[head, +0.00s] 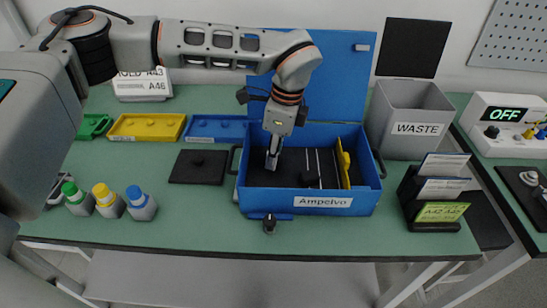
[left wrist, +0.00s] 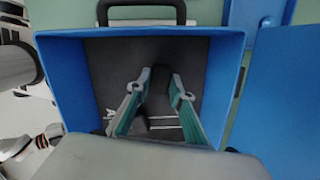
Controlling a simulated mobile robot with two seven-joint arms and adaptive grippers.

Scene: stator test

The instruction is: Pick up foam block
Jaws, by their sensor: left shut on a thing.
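The blue case (head: 308,201), labelled "Ampelvo", stands open on the green bench with a dark lining. My left gripper (head: 271,163) reaches down into the left part of this case. In the left wrist view my left gripper (left wrist: 160,90) has its two fingers on either side of a dark piece, which looks like the foam block (left wrist: 162,108). The block is hard to tell from the dark lining, and in the head view it is mostly hidden. The fingers are shut on it, low inside the case. My right gripper does not show.
The case's raised lid (head: 340,95) stands behind. A yellow piece (head: 344,165) stands in the case's right part. A waste bin (head: 412,115) and a card holder (head: 432,225) are to the right. Trays (head: 147,127), a black pad (head: 198,167) and capped bottles (head: 108,200) are left.

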